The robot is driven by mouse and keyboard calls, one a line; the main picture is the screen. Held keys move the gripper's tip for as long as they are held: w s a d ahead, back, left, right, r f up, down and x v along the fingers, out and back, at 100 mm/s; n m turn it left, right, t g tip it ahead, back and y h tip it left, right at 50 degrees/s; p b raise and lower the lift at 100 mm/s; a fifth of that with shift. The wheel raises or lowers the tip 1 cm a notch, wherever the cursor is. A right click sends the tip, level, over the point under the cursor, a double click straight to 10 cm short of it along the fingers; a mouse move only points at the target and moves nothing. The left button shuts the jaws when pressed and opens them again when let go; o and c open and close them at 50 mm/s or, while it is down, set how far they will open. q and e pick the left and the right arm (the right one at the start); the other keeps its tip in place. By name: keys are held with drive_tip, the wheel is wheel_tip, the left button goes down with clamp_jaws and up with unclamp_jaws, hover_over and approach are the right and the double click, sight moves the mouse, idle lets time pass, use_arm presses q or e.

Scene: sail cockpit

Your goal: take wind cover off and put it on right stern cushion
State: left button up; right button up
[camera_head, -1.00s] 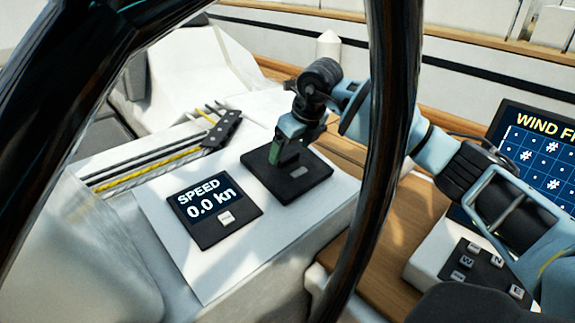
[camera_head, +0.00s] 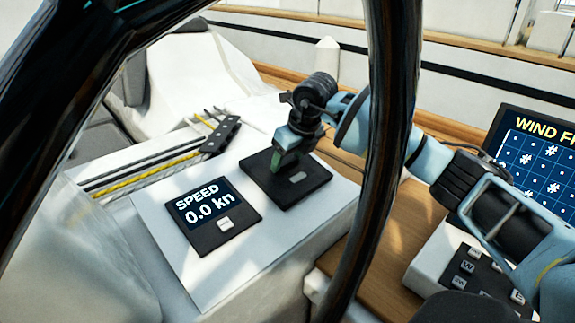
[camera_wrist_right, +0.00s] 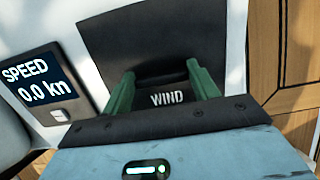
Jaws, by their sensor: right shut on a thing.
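The wind cover (camera_head: 312,184) is a flat black square lying on the white console panel, beside the speed display. In the right wrist view the dark cover (camera_wrist_right: 150,38) fills the space ahead of the fingers, with a raised dark part lettered WIND between them. My right gripper (camera_head: 277,164) reaches down to the cover's far left part and is shut on it; its green fingers (camera_wrist_right: 161,74) stand on both sides of the lettered part. The cover looks flat on the panel; whether it is lifted at all I cannot tell. My left gripper is not in view.
The speed display (camera_head: 212,216) reads 0.0 kn. A black steering wheel rim (camera_head: 388,130) crosses in front of my right arm. Ropes and clutches (camera_head: 220,135) lie behind left. A screen (camera_head: 535,155) and a keypad (camera_head: 480,270) stand at right. Grey cushions (camera_head: 85,155) show at far left.

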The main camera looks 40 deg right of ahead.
drive_tip(key=shift+r, duration=0.1)
wheel_tip(320, 180, up, 22)
drive_tip(key=p, duration=0.4)
wheel_tip(320, 180, up, 6)
drive_tip(key=p, duration=0.2)
hover_over(288, 161)
drive_tip(key=shift+d, duration=0.1)
